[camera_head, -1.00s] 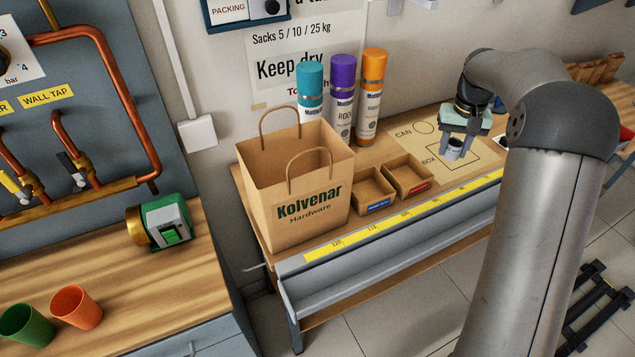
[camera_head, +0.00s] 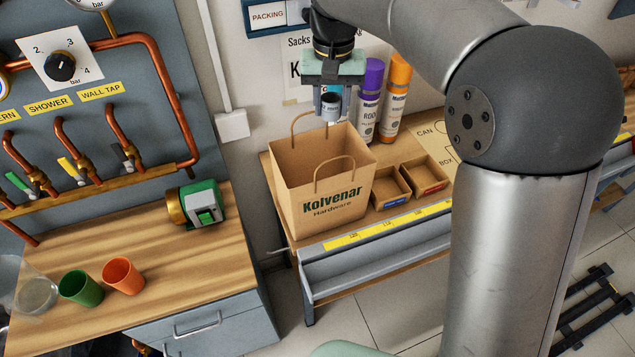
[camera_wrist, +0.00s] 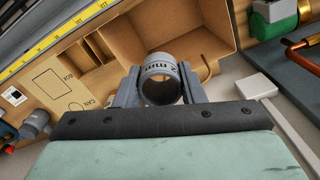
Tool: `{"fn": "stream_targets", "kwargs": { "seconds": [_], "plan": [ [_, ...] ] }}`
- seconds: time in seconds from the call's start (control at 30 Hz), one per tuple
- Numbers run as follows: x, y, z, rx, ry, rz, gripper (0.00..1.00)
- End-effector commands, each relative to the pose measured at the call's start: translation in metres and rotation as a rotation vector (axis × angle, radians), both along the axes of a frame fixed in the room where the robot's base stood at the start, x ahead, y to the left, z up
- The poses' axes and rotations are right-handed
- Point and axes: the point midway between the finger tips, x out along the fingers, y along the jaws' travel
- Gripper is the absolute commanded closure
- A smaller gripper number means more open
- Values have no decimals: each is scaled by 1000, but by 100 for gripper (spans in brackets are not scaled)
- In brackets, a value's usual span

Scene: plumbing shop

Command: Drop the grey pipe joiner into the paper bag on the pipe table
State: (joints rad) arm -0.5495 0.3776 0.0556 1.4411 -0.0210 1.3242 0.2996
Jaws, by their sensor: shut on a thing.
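The grey pipe joiner (camera_head: 330,104) is a short hollow ring with dark lettering. My gripper (camera_head: 331,106) is shut on it and holds it above the back right part of the paper bag's opening. In the wrist view the joiner (camera_wrist: 161,80) sits between the two fingers. The brown paper bag (camera_head: 330,200) stands upright and open on the pipe table (camera_head: 285,225), with two handles and the words Kolvenar Hardware. In the wrist view the bag (camera_wrist: 205,48) lies behind the joiner.
Two small cardboard boxes (camera_head: 424,174) stand right of the bag. Purple (camera_head: 368,98) and orange (camera_head: 395,98) spray cans stand behind it. A yellow ruler strip (camera_head: 390,225) runs along the table's front edge. A left bench (camera_head: 150,260) holds green and orange cups.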

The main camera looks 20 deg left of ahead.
Motion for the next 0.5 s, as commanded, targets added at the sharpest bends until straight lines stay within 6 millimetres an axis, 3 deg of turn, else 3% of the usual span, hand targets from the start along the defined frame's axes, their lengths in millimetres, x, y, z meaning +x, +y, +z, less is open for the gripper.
{"fn": "stream_targets", "kwargs": {
  "seconds": [0.5],
  "plan": [
    [0, -1, -54, 0, -1, -1, 86]
  ]
}}
